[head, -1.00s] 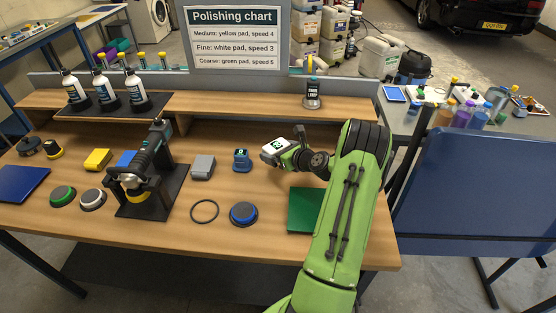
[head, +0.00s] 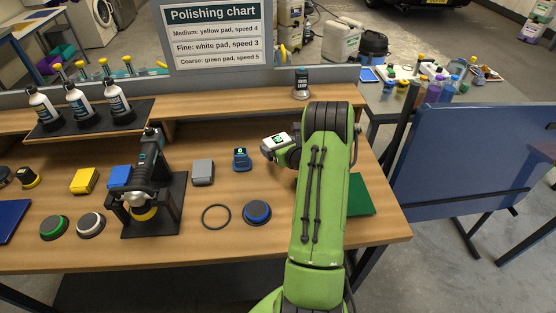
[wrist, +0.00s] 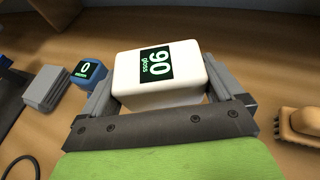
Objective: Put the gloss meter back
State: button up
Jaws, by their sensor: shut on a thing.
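The gloss meter (head: 273,146) is a white block with a dark screen. In the wrist view the gloss meter (wrist: 135,75) reads "90 gloss" in green. My gripper (wrist: 162,78) is shut on it, one finger on each side. In the head view my gripper (head: 281,149) holds it over the right half of the wooden bench, right of a small blue gauge (head: 241,158). I cannot tell whether its underside touches the bench.
A grey block (head: 203,172), a black ring (head: 216,217) and a blue pad (head: 257,212) lie left of my arm. A polisher (head: 148,190) stands further left. A green mat (head: 361,196) is partly behind my arm. A tan object (wrist: 299,122) lies right of my gripper.

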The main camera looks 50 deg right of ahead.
notch_tip(320, 180, down, 5)
jog(key=shift+w+a+f+b, duration=0.1)
jog(key=shift+w+b, duration=0.05)
jog(key=shift+b, duration=0.25)
